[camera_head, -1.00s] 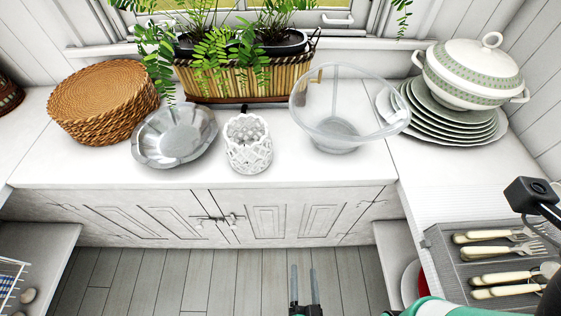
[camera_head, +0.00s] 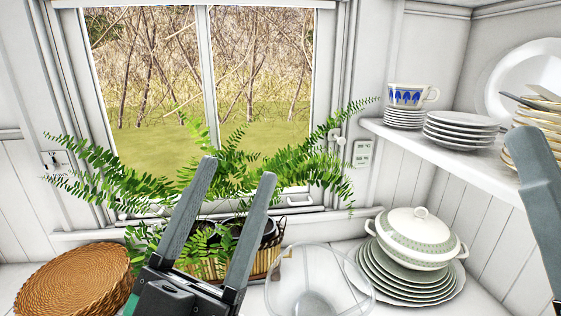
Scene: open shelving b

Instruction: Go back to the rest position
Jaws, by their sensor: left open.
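My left gripper (camera_head: 238,168) rises from the bottom centre of the head view, its two grey fingers pointing up and standing apart. It is open, with nothing between the fingers. In the picture the fingers cross in front of the potted ferns and their basket. One grey finger, which appears to belong to my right gripper (camera_head: 538,190), shows at the right edge in front of the shelf. The rest of it is out of view, so its opening cannot be told.
A woven basket (camera_head: 72,283), a fern planter (camera_head: 208,270), a clear glass bowl (camera_head: 318,283) and a lidded tureen (camera_head: 415,238) on stacked plates line the counter. A shelf (camera_head: 440,155) at right holds a cup (camera_head: 408,95), saucers and plates. A window stands behind.

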